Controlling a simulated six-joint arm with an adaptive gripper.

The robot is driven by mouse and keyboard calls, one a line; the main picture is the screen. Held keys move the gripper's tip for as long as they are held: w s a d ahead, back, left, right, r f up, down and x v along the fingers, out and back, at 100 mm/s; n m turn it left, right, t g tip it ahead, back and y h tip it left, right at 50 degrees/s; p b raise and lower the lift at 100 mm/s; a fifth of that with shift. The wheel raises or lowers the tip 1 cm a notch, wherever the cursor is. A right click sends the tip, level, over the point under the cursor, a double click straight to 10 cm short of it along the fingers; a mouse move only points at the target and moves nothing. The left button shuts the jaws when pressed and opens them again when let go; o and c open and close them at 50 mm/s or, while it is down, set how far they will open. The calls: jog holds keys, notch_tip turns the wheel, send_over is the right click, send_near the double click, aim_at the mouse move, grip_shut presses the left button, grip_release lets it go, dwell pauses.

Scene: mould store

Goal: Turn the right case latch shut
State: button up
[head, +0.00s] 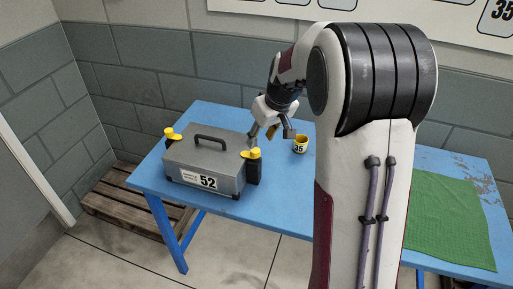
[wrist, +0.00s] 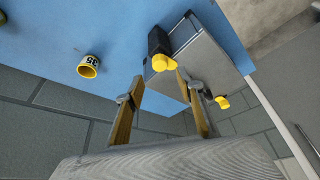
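The grey case (head: 197,163) with a dark handle and a "52" label stands on the blue table. Its right latch (head: 251,154) is a yellow lever on a black block at the case's right end; the lever points left toward the case. In the wrist view the same latch (wrist: 163,63) shows beyond and between my fingers. The left latch (head: 172,133) is a similar yellow lever, also in the wrist view (wrist: 222,101). My gripper (head: 271,132) is open and empty, behind the right latch and seemingly apart from it. Its fingers (wrist: 165,90) are well spread in the wrist view.
A yellow cup (head: 300,145) marked "35" stands on the table (head: 273,205), right of my gripper. A green cloth (head: 450,217) lies at the table's right end. A wooden pallet (head: 128,209) is on the floor at left. A grey block wall (head: 150,60) stands behind.

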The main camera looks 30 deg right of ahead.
aim_at(256, 150)
jog(key=shift+x, duration=3.45)
grip_shut()
